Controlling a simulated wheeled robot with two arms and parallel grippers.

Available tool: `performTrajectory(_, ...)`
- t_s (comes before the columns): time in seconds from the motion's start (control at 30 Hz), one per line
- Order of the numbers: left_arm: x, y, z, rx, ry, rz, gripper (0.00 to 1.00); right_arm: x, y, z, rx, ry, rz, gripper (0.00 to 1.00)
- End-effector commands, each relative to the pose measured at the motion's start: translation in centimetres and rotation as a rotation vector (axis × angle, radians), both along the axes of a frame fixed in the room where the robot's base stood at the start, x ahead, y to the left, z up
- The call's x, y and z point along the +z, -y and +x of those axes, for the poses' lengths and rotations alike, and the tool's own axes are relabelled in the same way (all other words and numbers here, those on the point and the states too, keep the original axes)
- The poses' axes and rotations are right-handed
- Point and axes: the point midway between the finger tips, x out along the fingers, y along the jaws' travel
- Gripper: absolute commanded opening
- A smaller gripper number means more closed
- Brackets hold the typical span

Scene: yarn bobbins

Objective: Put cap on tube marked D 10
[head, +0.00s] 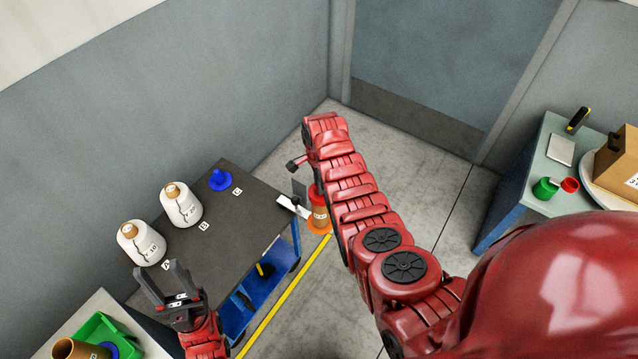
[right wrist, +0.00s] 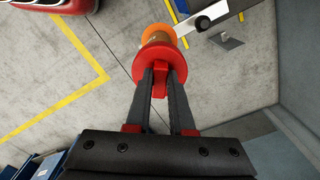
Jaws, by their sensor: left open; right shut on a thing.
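My right gripper (right wrist: 160,72) is shut on the knob of a red cap (right wrist: 147,64) in the right wrist view. Just beyond the cap is a brown tube (right wrist: 158,38) with an orange rim. In the head view the red cap (head: 317,192) is above the orange-brown tube (head: 320,214), beside my right arm. The tube's label is too small to read, and I cannot tell whether the cap is seated on it. My left gripper (head: 168,283) is open and empty near the dark table's front end.
The dark table (head: 235,235) holds two white bobbins (head: 143,244) (head: 181,206) and a blue cap (head: 220,180). A green tray (head: 112,333) is at lower left. A white bar (head: 290,204) is beside the tube. Right, a table carries a green cap (head: 545,188) and cardboard box (head: 617,160).

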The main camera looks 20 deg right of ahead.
Motion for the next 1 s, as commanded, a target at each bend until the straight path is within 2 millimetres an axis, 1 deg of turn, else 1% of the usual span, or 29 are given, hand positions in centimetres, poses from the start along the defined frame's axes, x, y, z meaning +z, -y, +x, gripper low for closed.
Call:
performTrajectory(0.03, -0.42, 0.00, 0.00, 0.000, 0.000, 0.000, 0.50, -0.46, -0.02, 0.00, 0.000, 0.000, 0.000, 0.00)
performTrajectory(0.1, -0.60, 0.00, 0.00, 0.000, 0.000, 0.000, 0.50, -0.68, -0.02, 0.00, 0.000, 0.000, 0.000, 0.00)
performTrajectory(0.53, -0.63, 0.00, 0.01, 0.000, 0.000, 0.000, 0.50, -0.75, -0.02, -0.01, 0.000, -0.001, 0.000, 0.00)
performTrajectory(0.87, -1.13, -0.01, 0.00, 0.000, 0.000, 0.000, 0.50, -1.38, -0.01, -0.04, 0.000, -0.002, 0.000, 0.00)
performTrajectory(0.9, -1.08, 0.00, 0.00, 0.000, 0.000, 0.000, 0.50, -1.33, -0.01, -0.03, 0.000, -0.001, 0.000, 0.24)
performTrajectory(0.97, -1.04, 0.00, 0.01, 0.000, 0.000, 0.000, 0.50, -1.29, -0.01, -0.03, 0.000, -0.001, 0.000, 0.35)
performTrajectory(1.0, -1.04, 0.00, 0.00, 0.000, 0.000, 0.000, 0.50, -1.29, -0.01, -0.03, 0.000, -0.001, 0.000, 0.42)
